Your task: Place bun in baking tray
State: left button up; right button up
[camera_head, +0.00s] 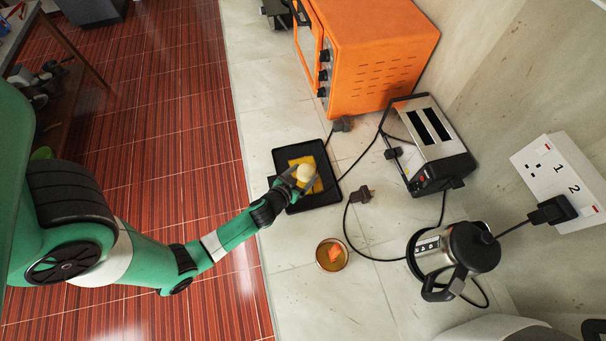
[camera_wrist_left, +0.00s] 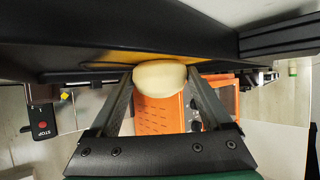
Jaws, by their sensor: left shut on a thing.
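The pale round bun (camera_head: 304,173) is between the fingers of my left gripper (camera_head: 298,179), over the black baking tray. The left gripper is shut on it. In the left wrist view the bun (camera_wrist_left: 160,76) sits between the two finger tips (camera_wrist_left: 160,82). The black baking tray (camera_head: 325,197) lies on the counter near its front edge, with a yellow sheet (camera_head: 312,160) in it. I cannot tell whether the bun touches the yellow sheet. My right gripper is not in view.
An orange toaster oven (camera_head: 375,60) stands behind the tray. A silver toaster (camera_head: 430,145), a kettle (camera_head: 455,255) and a small bowl (camera_head: 332,254) with an orange piece are to the right and front.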

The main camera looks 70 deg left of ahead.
pick_arm(q)
jog(key=o, duration=1.2)
jog(key=shift+f, duration=0.15)
jog(key=shift+c, duration=0.2)
jog(key=shift+s+d+r, duration=0.1)
jog(key=shift+s+r, duration=0.05)
jog(key=shift+r, duration=0.15)
jog(key=v, duration=1)
jog(key=shift+s+d, duration=0.15)
jog(key=shift+d, duration=0.05)
jog(key=shift+s+d+r, duration=0.25)
jog(key=shift+s+r, duration=0.15)
